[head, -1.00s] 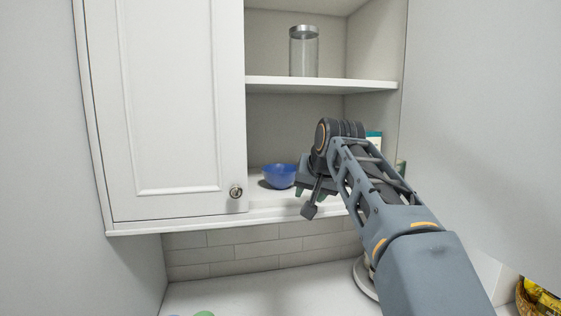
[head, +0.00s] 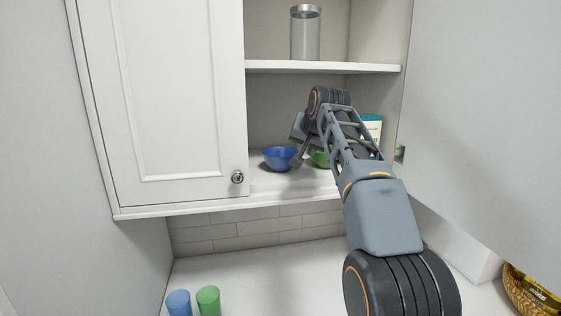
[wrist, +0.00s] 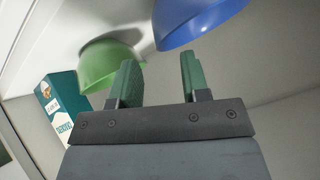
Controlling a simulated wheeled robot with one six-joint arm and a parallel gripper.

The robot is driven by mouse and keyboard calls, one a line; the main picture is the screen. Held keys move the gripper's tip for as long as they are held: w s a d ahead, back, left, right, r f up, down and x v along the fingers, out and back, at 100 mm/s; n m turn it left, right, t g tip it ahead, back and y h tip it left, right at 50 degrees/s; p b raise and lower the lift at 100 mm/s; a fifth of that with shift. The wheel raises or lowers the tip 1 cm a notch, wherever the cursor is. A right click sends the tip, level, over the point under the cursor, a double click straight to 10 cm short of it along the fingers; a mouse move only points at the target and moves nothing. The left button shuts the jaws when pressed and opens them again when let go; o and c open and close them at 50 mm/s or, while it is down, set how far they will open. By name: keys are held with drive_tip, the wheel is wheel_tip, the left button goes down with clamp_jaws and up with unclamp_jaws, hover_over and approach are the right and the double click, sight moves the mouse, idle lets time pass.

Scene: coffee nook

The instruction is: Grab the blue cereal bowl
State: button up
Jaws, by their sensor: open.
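The blue cereal bowl (head: 279,158) sits upright on the lower shelf of the open wall cabinet. It also shows at the top of the wrist view (wrist: 195,18), cut by the frame edge. My gripper (head: 300,160) is in the cabinet opening at the bowl's right side in the head view. In the wrist view my gripper (wrist: 160,78) has its two green-padded fingers spread apart with nothing between them. The blue bowl lies beyond the right finger. Whether a finger touches the bowl I cannot tell.
A green bowl (wrist: 108,64) stands close to the blue one, partly hidden by my arm in the head view. A teal carton (wrist: 65,108) stands beside it. A glass jar (head: 305,35) is on the upper shelf. Blue (head: 179,303) and green (head: 208,300) cups stand on the counter.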

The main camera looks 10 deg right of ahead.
sight(298, 152)
drive_tip(key=shift+p+x, duration=0.65)
drive_tip(key=shift+x, duration=2.05)
drive_tip(key=shift+a, duration=0.1)
clamp_jaws()
